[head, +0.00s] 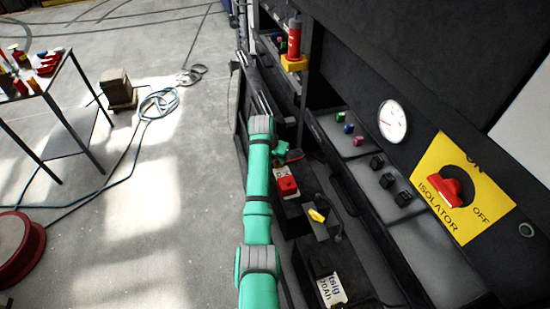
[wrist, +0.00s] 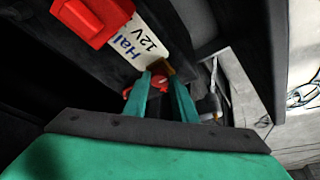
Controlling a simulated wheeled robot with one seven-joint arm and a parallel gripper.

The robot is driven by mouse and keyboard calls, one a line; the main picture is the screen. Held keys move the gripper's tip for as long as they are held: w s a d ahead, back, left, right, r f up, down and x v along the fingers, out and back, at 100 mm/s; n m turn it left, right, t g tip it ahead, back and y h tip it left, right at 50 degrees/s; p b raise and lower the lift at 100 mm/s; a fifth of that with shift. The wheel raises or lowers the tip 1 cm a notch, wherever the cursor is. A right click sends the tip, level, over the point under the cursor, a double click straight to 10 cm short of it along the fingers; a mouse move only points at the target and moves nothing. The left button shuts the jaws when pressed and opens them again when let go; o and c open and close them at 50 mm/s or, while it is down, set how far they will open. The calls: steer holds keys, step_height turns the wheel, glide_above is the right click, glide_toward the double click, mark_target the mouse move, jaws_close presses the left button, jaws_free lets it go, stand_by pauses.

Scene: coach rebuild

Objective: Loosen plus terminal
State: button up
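My gripper (head: 283,150) is at the far end of my green arm, over the far end of the battery row in the head view. In the wrist view its two green fingers (wrist: 161,82) stand apart, with a gap between the tips. A red round terminal piece (wrist: 160,84) with a brass-coloured part (wrist: 163,67) shows at and beyond the fingertips, partly hidden by the left finger. I cannot tell whether the fingers touch it.
A red block (head: 287,186) and a yellow lever piece (head: 317,215) sit on the batteries nearer me. A yellow isolator panel (head: 462,215) with a red switch and a white gauge (head: 392,120) are at right. A table (head: 68,136) and cables (head: 160,104) lie left on open floor.

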steer(key=shift+d+r, duration=0.1)
steer(key=shift+d, duration=0.1)
steer(key=shift+n, duration=0.3)
steer(key=shift+d+n+t+y, duration=0.2)
steer(key=shift+n+t+y, duration=0.15)
steer(key=shift+n, duration=0.65)
steer(key=n+y, duration=0.1)
steer(key=n, duration=0.1)
steer(key=n+y, duration=0.1)
steer(key=n, duration=0.1)
steer(key=shift+w+d+r+n, duration=0.1)
steer(key=shift+r+n, duration=0.05)
steer(key=shift+n, duration=0.15)
steer(key=n, duration=0.1)
steer(key=n+y, duration=0.1)
steer(key=n, duration=0.1)
steer(key=n+y, duration=0.1)
steer(key=n, duration=0.1)
steer(key=shift+w+d, duration=0.2)
steer(key=shift+d, duration=0.05)
steer(key=n+g, duration=0.1)
steer(key=n, duration=0.1)
steer(key=n+g+y, duration=0.1)
steer(key=n, duration=0.2)
steer(key=shift+w+n, duration=0.1)
steer(key=shift+n, duration=0.2)
steer(key=shift+a+g, duration=0.1)
steer(key=shift+g, duration=0.15)
